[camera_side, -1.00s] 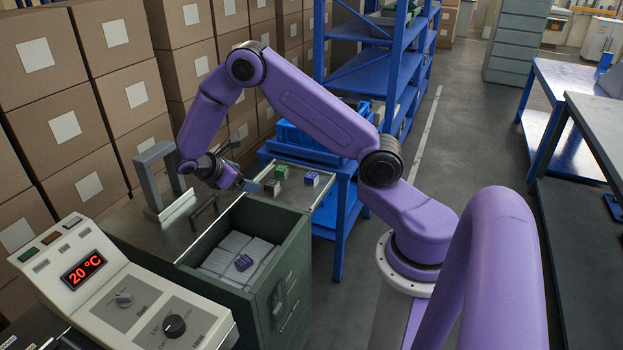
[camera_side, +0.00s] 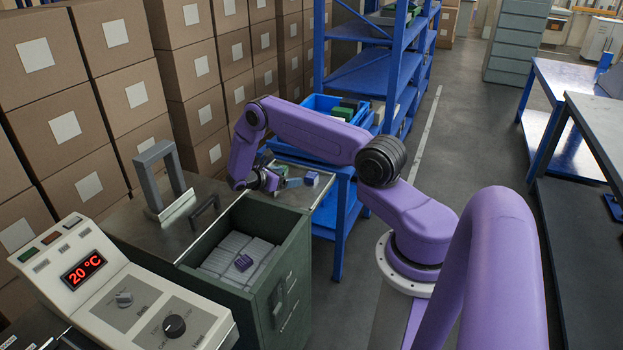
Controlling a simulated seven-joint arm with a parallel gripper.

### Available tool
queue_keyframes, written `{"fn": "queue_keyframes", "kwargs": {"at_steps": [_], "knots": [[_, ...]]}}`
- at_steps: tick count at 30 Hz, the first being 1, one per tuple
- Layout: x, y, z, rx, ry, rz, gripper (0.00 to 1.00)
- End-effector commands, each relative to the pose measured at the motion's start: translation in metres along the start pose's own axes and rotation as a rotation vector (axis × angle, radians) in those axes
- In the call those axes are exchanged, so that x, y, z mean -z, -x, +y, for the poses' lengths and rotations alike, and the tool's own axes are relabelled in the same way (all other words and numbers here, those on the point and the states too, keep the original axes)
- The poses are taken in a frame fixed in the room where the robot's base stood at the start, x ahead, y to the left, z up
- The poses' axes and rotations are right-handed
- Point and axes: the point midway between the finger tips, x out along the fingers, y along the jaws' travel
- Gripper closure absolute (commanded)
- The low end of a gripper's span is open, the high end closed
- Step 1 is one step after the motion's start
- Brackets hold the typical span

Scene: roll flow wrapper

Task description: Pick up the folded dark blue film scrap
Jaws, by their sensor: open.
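A small dark blue-violet piece (camera_side: 243,262) lies on the grey packs in the open green drawer; it looks like the film scrap, but its folds are too small to make out. My gripper (camera_side: 291,183) is open over the far end of the metal top, beyond the drawer and well apart from that piece. A green block (camera_side: 281,171) is close behind the gripper, partly hidden by it. A blue block with a pale marking (camera_side: 312,178) stands just right of the fingers. I cannot tell whether the fingers touch either block.
The green drawer (camera_side: 297,262) stands open at the front. A grey upright frame (camera_side: 157,178) rises left of it, and a control panel (camera_side: 95,285) is at front left. A blue crate (camera_side: 325,103) sits behind the metal top. Stacked cartons (camera_side: 65,125) line the left.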

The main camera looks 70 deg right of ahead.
Motion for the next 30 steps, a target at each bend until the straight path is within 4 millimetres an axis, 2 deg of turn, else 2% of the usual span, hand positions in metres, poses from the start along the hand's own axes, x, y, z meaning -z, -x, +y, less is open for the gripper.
{"fn": "queue_keyframes", "kwargs": {"at_steps": [3,7,17,25,30], "knots": [[0.000,-0.024,-0.001,0.003,0.000,0.001,0.13],[0.000,-0.044,-0.001,0.003,0.000,0.001,0.13],[0.001,-0.067,-0.003,0.002,0.001,0.001,0.13],[0.001,-0.103,-0.009,0.002,0.000,0.001,0.13],[0.001,-0.109,-0.008,0.000,0.000,0.001,0.13]]}}
